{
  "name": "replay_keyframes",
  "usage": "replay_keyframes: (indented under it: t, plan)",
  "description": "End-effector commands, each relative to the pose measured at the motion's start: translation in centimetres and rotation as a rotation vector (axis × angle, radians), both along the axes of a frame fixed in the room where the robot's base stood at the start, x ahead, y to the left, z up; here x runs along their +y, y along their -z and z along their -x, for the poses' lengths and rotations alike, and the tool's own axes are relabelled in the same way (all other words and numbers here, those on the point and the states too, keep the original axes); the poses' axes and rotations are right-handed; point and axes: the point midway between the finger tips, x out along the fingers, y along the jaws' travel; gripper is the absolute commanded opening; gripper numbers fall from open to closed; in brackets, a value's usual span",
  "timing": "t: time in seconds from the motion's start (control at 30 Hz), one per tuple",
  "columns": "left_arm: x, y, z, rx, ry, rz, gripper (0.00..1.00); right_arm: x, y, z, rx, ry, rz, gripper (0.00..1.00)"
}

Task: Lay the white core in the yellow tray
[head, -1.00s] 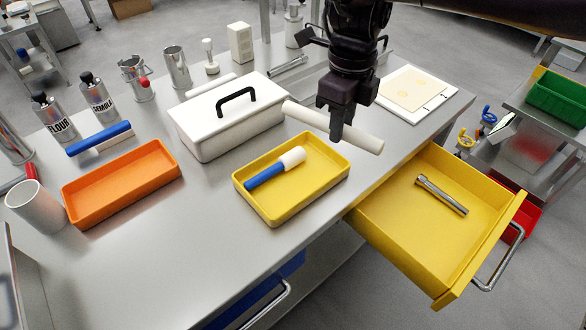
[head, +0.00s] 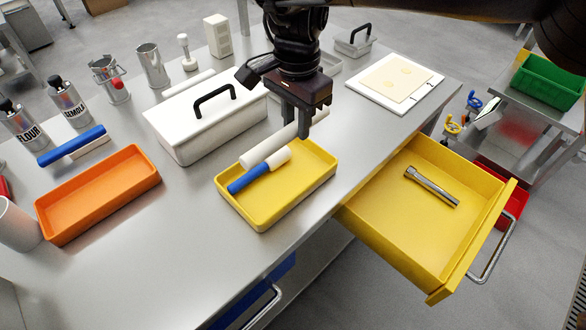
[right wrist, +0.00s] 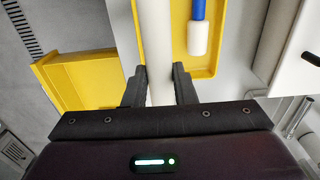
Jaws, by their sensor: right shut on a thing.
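The white core (head: 262,147) is a long plain white cylinder. My right gripper (head: 297,128) is shut around it and holds it over the back part of the yellow tray (head: 318,187). In the right wrist view the core (right wrist: 156,45) runs between the two fingers (right wrist: 155,88) and away from the camera, beside the tray's inner floor (right wrist: 205,62). A roller with a blue handle (head: 249,178) and white head (head: 278,158) lies in the tray, close to the core in the head view. I cannot tell the core's exact height. My left gripper is not in view.
An open yellow drawer (head: 400,225) with a metal tool (head: 432,187) sticks out right of the tray. A white lidded box (head: 200,135) stands behind left, and an orange tray (head: 100,195) lies further left. A white board (head: 372,95) lies at the back right.

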Motion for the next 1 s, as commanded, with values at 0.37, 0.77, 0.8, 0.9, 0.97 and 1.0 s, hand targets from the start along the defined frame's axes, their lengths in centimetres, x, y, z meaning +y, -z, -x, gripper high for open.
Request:
replay_keyframes:
  t: [0.37,0.77,0.8,0.9,0.97,1.0]
  plan:
    - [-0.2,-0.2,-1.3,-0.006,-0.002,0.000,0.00,0.0,7.9,0.0,0.001,0.003,0.000,0.01]
    - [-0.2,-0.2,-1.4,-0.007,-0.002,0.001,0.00,0.0,12.2,0.1,0.001,0.002,0.000,0.01]
    - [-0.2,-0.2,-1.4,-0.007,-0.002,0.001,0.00,0.0,12.5,0.0,0.001,0.002,0.001,0.01]
    - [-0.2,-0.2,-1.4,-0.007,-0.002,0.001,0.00,0.0,12.6,0.0,-0.001,0.003,0.000,0.01]
    - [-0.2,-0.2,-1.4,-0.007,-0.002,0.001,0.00,0.0,12.6,0.0,-0.001,0.003,0.000,0.01]
    - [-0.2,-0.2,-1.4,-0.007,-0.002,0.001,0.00,0.0,12.6,0.0,-0.001,0.003,0.000,0.01]
